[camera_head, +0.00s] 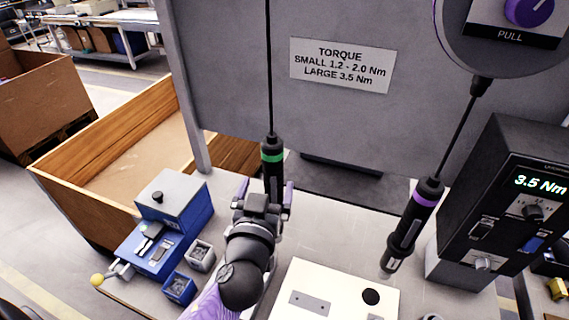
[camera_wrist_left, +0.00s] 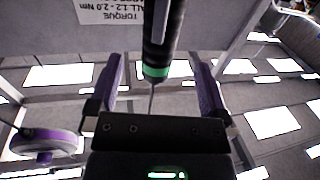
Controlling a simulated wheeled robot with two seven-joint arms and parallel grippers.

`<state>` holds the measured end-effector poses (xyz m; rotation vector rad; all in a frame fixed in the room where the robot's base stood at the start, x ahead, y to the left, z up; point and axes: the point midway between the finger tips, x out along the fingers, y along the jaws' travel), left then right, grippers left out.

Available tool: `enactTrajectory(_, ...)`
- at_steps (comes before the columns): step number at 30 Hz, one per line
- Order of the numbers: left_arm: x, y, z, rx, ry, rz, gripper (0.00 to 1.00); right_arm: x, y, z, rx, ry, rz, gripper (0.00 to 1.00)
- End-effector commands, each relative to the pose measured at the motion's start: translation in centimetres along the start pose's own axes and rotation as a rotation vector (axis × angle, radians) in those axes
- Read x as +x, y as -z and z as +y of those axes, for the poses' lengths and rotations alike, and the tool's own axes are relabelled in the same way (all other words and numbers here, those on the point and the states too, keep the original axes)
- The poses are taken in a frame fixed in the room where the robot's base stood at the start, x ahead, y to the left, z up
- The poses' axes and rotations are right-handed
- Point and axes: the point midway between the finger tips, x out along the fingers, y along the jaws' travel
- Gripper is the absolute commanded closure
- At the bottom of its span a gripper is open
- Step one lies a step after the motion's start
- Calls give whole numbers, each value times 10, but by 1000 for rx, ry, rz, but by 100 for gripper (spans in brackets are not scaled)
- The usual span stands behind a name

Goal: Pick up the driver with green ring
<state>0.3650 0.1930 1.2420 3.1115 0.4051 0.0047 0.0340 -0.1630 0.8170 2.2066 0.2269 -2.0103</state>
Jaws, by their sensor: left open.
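The driver with the green ring (camera_head: 272,150) hangs upright on a black cord in front of the grey panel. Its dark body and green ring also show in the left wrist view (camera_wrist_left: 157,72). My left gripper (camera_head: 264,188) is open, with one purple finger on each side of the driver's body. In the left wrist view gaps show between the driver and both fingers. The driver's lower end is hidden behind my gripper in the head view. A second driver with a purple ring (camera_head: 426,195) hangs tilted to the right. My right gripper is not in view.
A torque sign (camera_head: 342,64) is on the grey panel behind. A black controller (camera_head: 510,205) reading 3.5 Nm stands at right. A blue fixture (camera_head: 172,222), small bins (camera_head: 180,288) and a white plate (camera_head: 335,285) are on the bench. A wooden crate (camera_head: 110,150) is at left.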

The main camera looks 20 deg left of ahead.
Motion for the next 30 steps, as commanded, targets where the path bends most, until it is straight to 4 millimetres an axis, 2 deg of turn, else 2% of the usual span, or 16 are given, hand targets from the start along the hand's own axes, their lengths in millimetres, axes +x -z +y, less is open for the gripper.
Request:
enactTrajectory(3, 24, 1, 0, 3, 0, 1, 1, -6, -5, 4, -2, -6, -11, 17)
enactTrajectory(7, 43, -2, 0, 5, 0, -1, 1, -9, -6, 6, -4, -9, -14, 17)
enactTrajectory(12, 77, -6, 0, 5, 0, -1, 1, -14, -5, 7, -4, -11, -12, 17)
enactTrajectory(15, 86, -8, 0, 4, 0, -3, 1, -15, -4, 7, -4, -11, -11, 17)
enactTrajectory(21, 87, -9, 0, 3, 0, -5, 1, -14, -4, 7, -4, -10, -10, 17)
enactTrajectory(30, 87, -9, 0, 3, 0, -5, 65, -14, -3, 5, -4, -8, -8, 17)
